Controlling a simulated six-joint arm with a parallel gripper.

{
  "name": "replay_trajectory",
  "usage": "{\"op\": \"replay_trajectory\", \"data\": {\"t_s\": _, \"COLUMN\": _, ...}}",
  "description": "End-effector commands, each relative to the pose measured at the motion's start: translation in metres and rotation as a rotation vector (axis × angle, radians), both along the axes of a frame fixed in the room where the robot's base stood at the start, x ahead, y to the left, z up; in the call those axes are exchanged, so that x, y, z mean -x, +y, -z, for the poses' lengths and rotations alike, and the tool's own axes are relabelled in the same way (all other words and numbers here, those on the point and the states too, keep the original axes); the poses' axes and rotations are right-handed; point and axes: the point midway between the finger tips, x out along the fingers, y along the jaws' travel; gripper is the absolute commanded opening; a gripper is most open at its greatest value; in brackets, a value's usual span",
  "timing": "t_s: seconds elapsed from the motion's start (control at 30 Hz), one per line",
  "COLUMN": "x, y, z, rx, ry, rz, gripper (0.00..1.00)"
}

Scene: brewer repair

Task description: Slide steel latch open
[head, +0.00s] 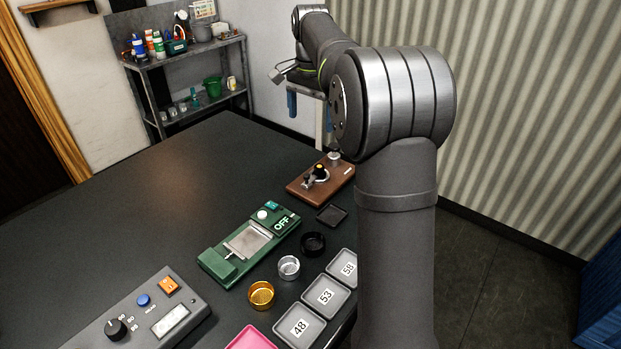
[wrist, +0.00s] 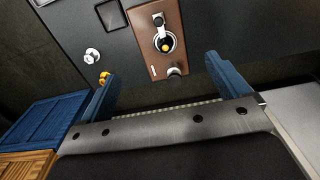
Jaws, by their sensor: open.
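A brown wooden board (head: 304,188) lies near the far right of the dark table; it also shows in the wrist view (wrist: 144,29). It carries a steel fitting (wrist: 176,41) with a black part and a small orange knob (wrist: 165,47).
A green device marked OFF (head: 218,264), several cups including a gold one (head: 261,295), numbered grey trays (head: 318,309) and a grey control box (head: 192,301) occupy the near table. The table's left side is clear. A shelf (head: 190,59) stands behind.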

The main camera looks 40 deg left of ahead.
Motion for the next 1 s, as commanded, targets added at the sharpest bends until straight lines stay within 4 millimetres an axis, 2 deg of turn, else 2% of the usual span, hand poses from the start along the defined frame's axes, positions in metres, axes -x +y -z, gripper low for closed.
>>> {"op": "replay_trajectory", "data": {"t_s": 0.03, "x": 0.001, "y": -0.001, "z": 0.000, "rx": -0.002, "ry": -0.003, "rz": -0.008, "gripper": 0.82}}
{"op": "replay_trajectory", "data": {"t_s": 0.2, "x": 0.014, "y": -0.008, "z": -0.004, "rx": -0.047, "ry": -0.061, "rz": -0.141, "gripper": 0.49}}
{"op": "replay_trajectory", "data": {"t_s": 0.27, "x": 0.022, "y": -0.014, "z": -0.005, "rx": -0.072, "ry": -0.099, "rz": -0.229, "gripper": 0.39}}
{"op": "replay_trajectory", "data": {"t_s": 0.4, "x": 0.042, "y": -0.029, "z": -0.005, "rx": -0.121, "ry": -0.207, "rz": -0.452, "gripper": 0.39}}
{"op": "replay_trajectory", "data": {"t_s": 0.6, "x": 0.064, "y": -0.046, "z": -0.002, "rx": -0.156, "ry": -0.334, "rz": -0.694, "gripper": 0.39}}
{"op": "replay_trajectory", "data": {"t_s": 0.83, "x": 0.069, "y": -0.051, "z": 0.005, "rx": -0.160, "ry": -0.381, "rz": -0.778, "gripper": 0.39}}
{"op": "replay_trajectory", "data": {"t_s": 1.0, "x": 0.062, "y": -0.044, "z": 0.029, "rx": -0.158, "ry": -0.377, "rz": -0.777, "gripper": 0.39}}
